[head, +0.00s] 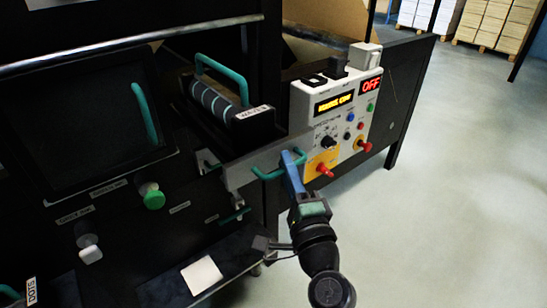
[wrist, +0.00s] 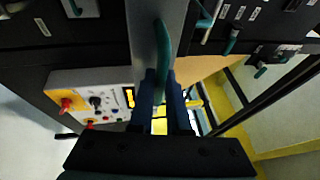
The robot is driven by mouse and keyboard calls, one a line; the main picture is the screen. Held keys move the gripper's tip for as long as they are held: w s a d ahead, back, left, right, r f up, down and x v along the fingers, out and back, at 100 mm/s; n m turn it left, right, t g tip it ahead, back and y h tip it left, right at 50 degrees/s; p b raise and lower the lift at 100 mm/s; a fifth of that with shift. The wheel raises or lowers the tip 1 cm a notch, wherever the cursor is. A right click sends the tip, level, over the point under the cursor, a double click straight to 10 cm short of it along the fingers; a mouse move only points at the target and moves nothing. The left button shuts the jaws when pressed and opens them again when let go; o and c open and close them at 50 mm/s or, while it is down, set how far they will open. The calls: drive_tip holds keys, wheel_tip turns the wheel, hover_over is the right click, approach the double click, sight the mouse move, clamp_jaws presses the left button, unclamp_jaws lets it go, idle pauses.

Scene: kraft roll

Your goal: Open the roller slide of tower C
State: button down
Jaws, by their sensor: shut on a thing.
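A grey slide front (head: 238,174) stands out from the black machine, left of the control box. A teal bar handle (head: 266,176) is fixed to it. My gripper (head: 292,160), with blue fingers, is shut on this handle near its right end. In the wrist view, the teal handle (wrist: 162,45) runs down between the blue fingers of my gripper (wrist: 165,78), with the grey slide front (wrist: 145,22) behind it. A dark roller unit (head: 222,108) with light stripes and its own teal handle sits behind the slide front. No tower letter is readable.
A control box (head: 335,120) with red knobs and lit displays stands close right of my gripper; it also shows in the wrist view (wrist: 90,97). A white card (head: 202,275) lies on a low black shelf. The pale floor (head: 450,190) at the right is clear.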

drive_tip(key=s+d, duration=0.5)
drive_tip(key=s, duration=0.2)
drive_tip(key=shift+s+d+b, duration=0.3)
drive_tip(key=shift+b, duration=0.15)
drive_tip(key=c, duration=1.2)
unclamp_jaws()
drive_tip(key=shift+o, duration=0.2)
drive_tip(key=b+v, duration=0.2)
drive_tip(key=v, duration=1.1)
drive_tip(key=shift+w+f, duration=0.1)
drive_tip(key=shift+f, duration=0.05)
